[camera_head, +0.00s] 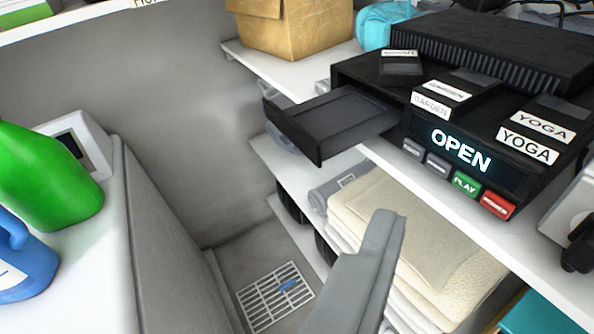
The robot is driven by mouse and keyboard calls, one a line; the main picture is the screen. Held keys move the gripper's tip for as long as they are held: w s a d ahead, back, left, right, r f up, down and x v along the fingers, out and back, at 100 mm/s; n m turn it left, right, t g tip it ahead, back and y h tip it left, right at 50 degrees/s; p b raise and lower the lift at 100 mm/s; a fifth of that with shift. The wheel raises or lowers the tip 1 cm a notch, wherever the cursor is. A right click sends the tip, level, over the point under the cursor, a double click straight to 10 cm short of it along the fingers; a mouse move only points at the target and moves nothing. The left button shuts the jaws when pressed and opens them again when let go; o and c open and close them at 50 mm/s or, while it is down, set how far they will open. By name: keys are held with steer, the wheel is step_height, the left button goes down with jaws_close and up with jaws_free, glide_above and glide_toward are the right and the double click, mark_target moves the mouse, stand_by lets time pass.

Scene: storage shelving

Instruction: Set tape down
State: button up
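Several black tapes with white labels lie on top of a black tape player (405,170) on the right shelf. One tape (400,63) is at its back left corner, a "GARDEN" tape (440,93) at the front middle, and a "YOGA" tape (540,122) at the right. The player's display reads "OPEN", and its tray (315,145) sticks out to the left. I see no labelled tape in the tray. My gripper (375,250) shows as a grey finger shape below the player, apart from the tapes. No tape shows in it, and its opening cannot be made out.
Folded cream towels (400,220) fill the shelf below the player. A cardboard box (295,25) and a teal item (380,20) stand behind. Green (45,180) and blue (25,260) bottles stand on a white machine (85,250) at left. A floor vent (275,297) lies in the gap.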

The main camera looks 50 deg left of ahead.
steer(key=s+d+f+m+t+h, duration=0.1)
steer(key=s+d+f, duration=0.2)
steer(key=s, duration=0.7)
steer(key=s+d+f+t+h, duration=0.1)
steer(key=s+d+f, duration=0.2)
steer(key=s+f, duration=0.4)
steer(key=s+d+f+m+t+h, duration=0.1)
steer(key=s+d+f, duration=0.2)
steer(key=s, duration=1.2)
step_height(320, 180, down, 2)
steer(key=shift+s+d+f+m, duration=0.1)
steer(key=shift+s+d+m, duration=0.1)
steer(key=shift+s+m, duration=0.1)
